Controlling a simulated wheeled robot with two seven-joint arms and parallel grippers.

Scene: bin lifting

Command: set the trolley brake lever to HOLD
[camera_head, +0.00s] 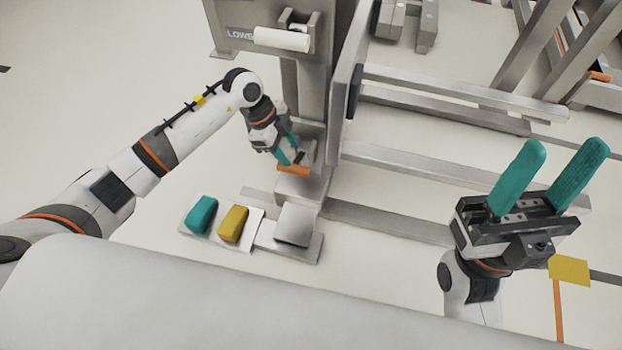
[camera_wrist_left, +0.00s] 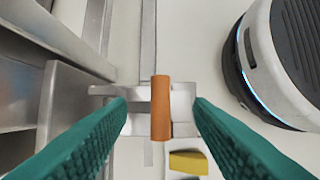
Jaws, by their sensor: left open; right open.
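An orange cylindrical handle (camera_head: 293,170), which looks like the brake lever's grip, sits on a grey metal bracket low on the trolley's post. In the left wrist view the orange handle (camera_wrist_left: 160,107) lies upright in the picture, between the teal fingertips with clear gaps on both sides. My left gripper (camera_head: 289,152) is open right at the handle, fingers pointing down toward it. I cannot tell whether the fingers reach around it. My right gripper (camera_head: 549,177) is open and empty at the right, fingers pointing up in the picture, far from the lever. No HOLD mark is readable.
A white roller handle (camera_head: 282,39) sits beside a partly hidden "LOWE" label on the post. A plate near the lever bears a teal block (camera_head: 202,214) and a yellow block (camera_head: 233,224). Metal rails (camera_head: 440,165) run to the right.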

